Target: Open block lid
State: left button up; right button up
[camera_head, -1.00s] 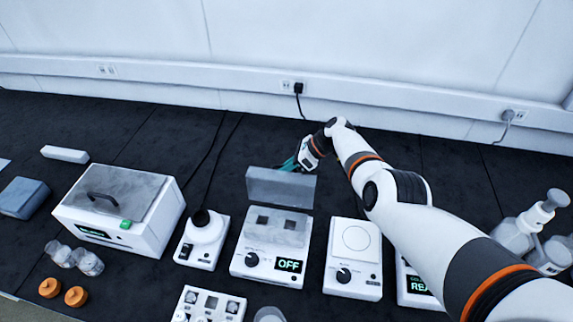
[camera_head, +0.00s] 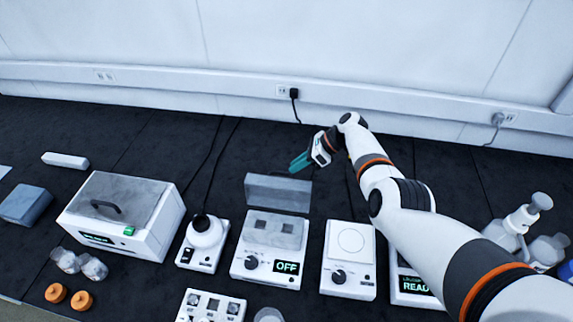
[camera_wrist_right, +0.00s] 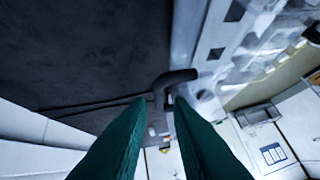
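The heating block (camera_head: 267,232) is a white unit with a knob and an "OFF" display. Its grey lid (camera_head: 278,192) stands raised, nearly upright, at the back edge of the block, and the block's top with two square wells is uncovered. My right gripper (camera_head: 299,163) is behind and above the lid, apart from it. Its green fingers show in the right wrist view (camera_wrist_right: 160,102) with a gap between them and nothing held. A dark curved handle (camera_wrist_right: 170,83) shows just beyond the fingertips, apparently on the lid. My left gripper is not in view.
A device with a round white top (camera_head: 203,238) stands left of the block, and a flat plate device (camera_head: 349,255) stands right. A large lidded bath (camera_head: 120,215) is further left. Bottles (camera_head: 520,222) stand at right. The dark bench behind is mostly clear.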

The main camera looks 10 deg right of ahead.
jog(key=v, duration=0.5)
jog(key=shift+d+r+p, duration=0.2)
jog(key=shift+d+p, duration=0.05)
jog(key=shift+p, duration=0.1)
jog(key=shift+s, duration=0.1)
